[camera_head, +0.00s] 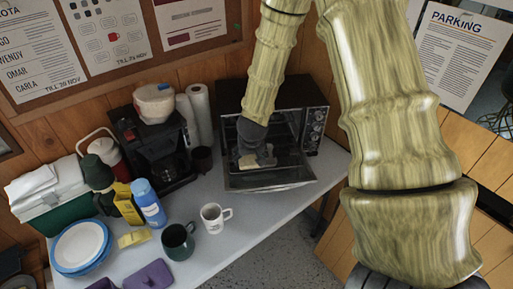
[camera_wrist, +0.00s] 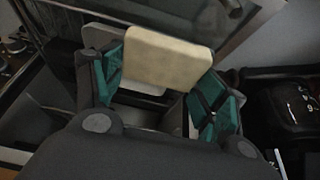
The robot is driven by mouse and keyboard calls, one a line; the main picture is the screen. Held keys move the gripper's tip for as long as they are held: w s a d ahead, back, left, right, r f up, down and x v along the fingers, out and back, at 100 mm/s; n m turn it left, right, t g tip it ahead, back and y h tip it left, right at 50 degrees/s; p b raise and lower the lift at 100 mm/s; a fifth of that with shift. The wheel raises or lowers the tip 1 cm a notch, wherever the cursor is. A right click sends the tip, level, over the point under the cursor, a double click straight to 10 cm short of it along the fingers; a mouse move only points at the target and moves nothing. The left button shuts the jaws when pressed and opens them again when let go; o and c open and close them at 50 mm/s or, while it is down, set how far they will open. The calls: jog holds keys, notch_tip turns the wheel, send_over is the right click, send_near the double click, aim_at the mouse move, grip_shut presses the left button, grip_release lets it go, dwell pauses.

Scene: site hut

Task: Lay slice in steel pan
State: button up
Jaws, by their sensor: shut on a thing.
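A pale, flat slice (camera_wrist: 168,60) with rounded corners is between the green-padded fingers of my gripper (camera_wrist: 160,92) in the wrist view. In the head view the slice (camera_head: 247,163) shows at the left of my gripper (camera_head: 257,158), at the mouth of the toaster oven (camera_head: 316,117). My gripper is shut on the slice and holds it above the lowered glass oven door (camera_head: 272,183). I cannot clearly make out a steel pan; the arm and gripper hide part of the oven's inside. A greyish plate-like thing (camera_wrist: 98,36) is partly hidden behind the slice.
Left of the oven stand paper towel rolls (camera_head: 199,112) and a coffee maker (camera_head: 160,150). A white mug (camera_head: 214,219), a dark green mug (camera_head: 178,242), a blue bottle (camera_head: 148,203) and blue-rimmed plates (camera_head: 80,246) are nearer. The table (camera_head: 262,216) is bare right of the white mug.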

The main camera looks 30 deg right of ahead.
jog(key=w+d, duration=0.1)
jog(key=d, duration=0.1)
jog(key=w+d+p, duration=0.1)
jog(key=w+d, duration=0.1)
jog(key=w+d+p, duration=0.1)
jog(key=d, duration=0.1)
jog(key=shift+w+d+f, duration=0.15)
jog(key=shift+w+f, duration=0.05)
jog(key=shift+f, duration=0.1)
jog(key=shift+f+p, duration=0.75)
jog(key=shift+f, duration=0.95)
jog(key=shift+f, duration=0.15)
jog(key=o, duration=0.7)
jog(key=shift+c, duration=0.2)
jog(key=shift+r, duration=0.25)
jog(key=shift+b+v, duration=1.05)
jog(key=shift+v, duration=4.9)
